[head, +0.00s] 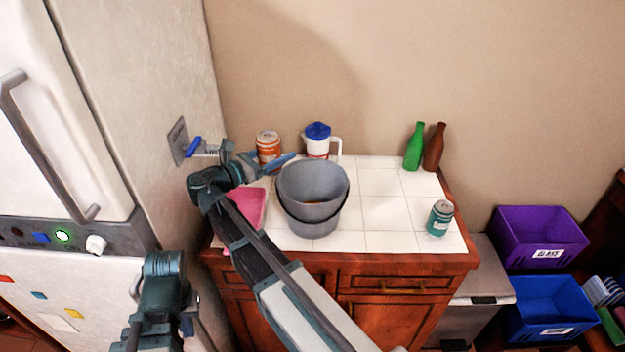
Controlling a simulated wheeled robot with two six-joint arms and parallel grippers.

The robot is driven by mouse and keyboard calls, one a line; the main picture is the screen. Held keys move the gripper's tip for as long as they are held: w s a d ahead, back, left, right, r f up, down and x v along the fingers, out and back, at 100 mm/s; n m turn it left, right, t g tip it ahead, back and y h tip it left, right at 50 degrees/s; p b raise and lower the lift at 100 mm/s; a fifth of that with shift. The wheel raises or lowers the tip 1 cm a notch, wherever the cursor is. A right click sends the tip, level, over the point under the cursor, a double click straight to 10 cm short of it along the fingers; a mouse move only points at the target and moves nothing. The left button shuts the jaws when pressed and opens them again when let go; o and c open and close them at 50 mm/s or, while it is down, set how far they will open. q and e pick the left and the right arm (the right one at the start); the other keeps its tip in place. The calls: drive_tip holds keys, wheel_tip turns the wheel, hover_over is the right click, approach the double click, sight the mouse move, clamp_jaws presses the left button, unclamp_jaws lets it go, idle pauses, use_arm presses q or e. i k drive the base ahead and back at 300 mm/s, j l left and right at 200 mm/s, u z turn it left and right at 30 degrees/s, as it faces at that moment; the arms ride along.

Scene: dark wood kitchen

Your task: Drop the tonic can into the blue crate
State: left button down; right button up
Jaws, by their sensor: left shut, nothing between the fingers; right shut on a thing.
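An orange can (268,141) stands at the back left of the white-tiled counter, against the wall. My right arm reaches across the counter from the lower right, and my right gripper (257,160) is shut on this orange can, whose lower part is partly hidden. A teal can (439,219) stands apart at the counter's front right. I cannot read either can's label, so which is tonic is unclear. The blue crate (513,325) is low at the right, beyond the counter, with a white label. My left gripper (165,268) is shut and empty in front of the fridge.
A blue-lidded jug (318,142), a green bottle (414,148) and a brown bottle (434,148) line the back. A purple crate (541,232) sits behind the blue one. The counter's right middle is clear.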

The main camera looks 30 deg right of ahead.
sight(534, 322)
drive_tip(key=z, duration=2.95)
drive_tip(key=i+l+u, duration=0.15)
drive_tip(key=u, duration=0.75)
drive_tip(key=i+l+u, duration=0.15)
drive_tip(key=l+u, duration=0.15)
drive_tip(key=l, duration=0.3)
drive_tip(key=i+l+u, duration=0.1)
drive_tip(key=l+u, duration=0.2)
drive_tip(key=l, duration=0.25)
drive_tip(key=l+u, duration=0.25)
drive_tip(key=l, duration=0.4)
drive_tip(key=l+u, duration=0.1)
drive_tip(key=l, duration=1.65)
